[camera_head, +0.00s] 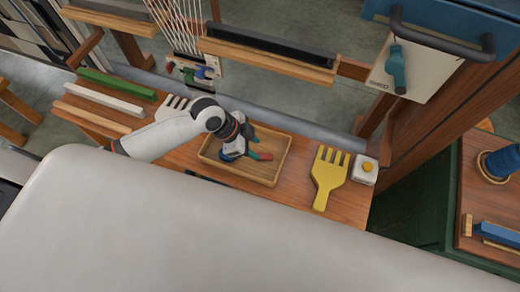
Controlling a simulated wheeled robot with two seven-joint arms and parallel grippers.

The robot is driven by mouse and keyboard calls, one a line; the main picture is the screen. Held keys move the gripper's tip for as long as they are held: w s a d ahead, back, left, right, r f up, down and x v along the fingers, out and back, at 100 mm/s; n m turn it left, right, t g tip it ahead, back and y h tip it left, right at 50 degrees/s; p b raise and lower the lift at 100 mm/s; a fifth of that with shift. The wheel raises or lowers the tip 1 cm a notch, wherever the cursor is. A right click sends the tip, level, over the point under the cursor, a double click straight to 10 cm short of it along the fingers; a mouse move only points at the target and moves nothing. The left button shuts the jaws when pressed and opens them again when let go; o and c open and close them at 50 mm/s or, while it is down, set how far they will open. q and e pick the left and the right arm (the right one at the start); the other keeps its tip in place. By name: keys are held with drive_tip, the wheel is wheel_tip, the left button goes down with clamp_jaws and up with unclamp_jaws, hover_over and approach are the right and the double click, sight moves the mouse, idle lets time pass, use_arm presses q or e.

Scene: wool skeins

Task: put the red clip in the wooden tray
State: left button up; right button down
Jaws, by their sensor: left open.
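The wooden tray (279,165) lies on the workbench in the middle of the view. My left gripper (250,145) is over the tray, with its fingers apart. A small red piece (262,156), which looks like the red clip, shows by the fingers, over the tray floor. Whether it touches the tray floor or a finger is too small to tell. My arm and wrist hide part of the tray's left side. My right gripper is not in view.
A yellow fork-shaped tool (328,179) and a white box with an orange button (364,170) lie right of the tray. Green (118,84) and white (104,100) bars lie at the left. Small coloured pieces (193,70) are at a rack behind the bench.

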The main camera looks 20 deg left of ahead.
use_arm(q)
drive_tip(key=v, duration=0.7)
idle(0.4)
